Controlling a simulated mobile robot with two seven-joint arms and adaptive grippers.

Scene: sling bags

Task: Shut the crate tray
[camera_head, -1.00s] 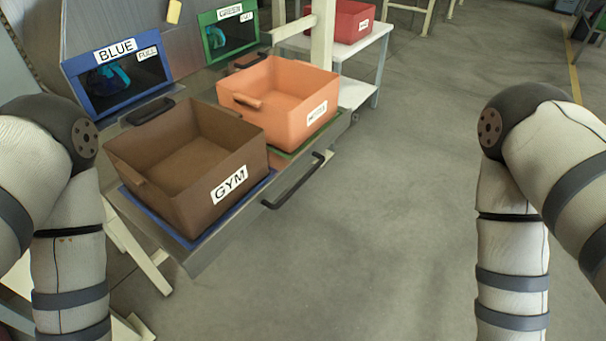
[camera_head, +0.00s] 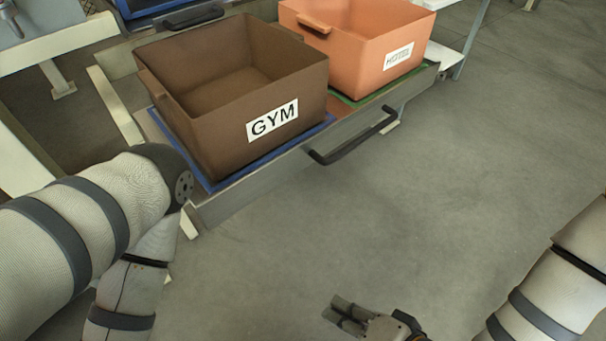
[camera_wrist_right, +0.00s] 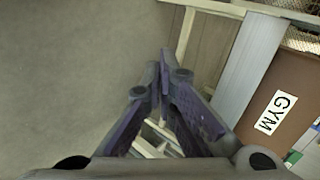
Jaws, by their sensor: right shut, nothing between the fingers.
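The crate tray (camera_head: 245,192) is pulled out at the upper left, with a black bar handle (camera_head: 352,140) on its front face. A brown GYM crate (camera_head: 205,128) and an orange crate (camera_head: 358,50) stand on it side by side. My right gripper (camera_head: 342,312) is low at the bottom of the head view, shut and empty, apart from the handle and in front of the tray. Its closed fingers fill the middle of the right wrist view (camera_wrist_right: 163,85), with the GYM crate (camera_wrist_right: 290,85) at the right. My left arm shows, but its gripper is out of view.
A blue mat (camera_head: 208,184) and a green mat (camera_head: 345,98) lie under the crates. A frame with pale legs (camera_head: 118,110) stands at the left. A white shelf stands behind the orange crate. The grey floor right of the tray is clear.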

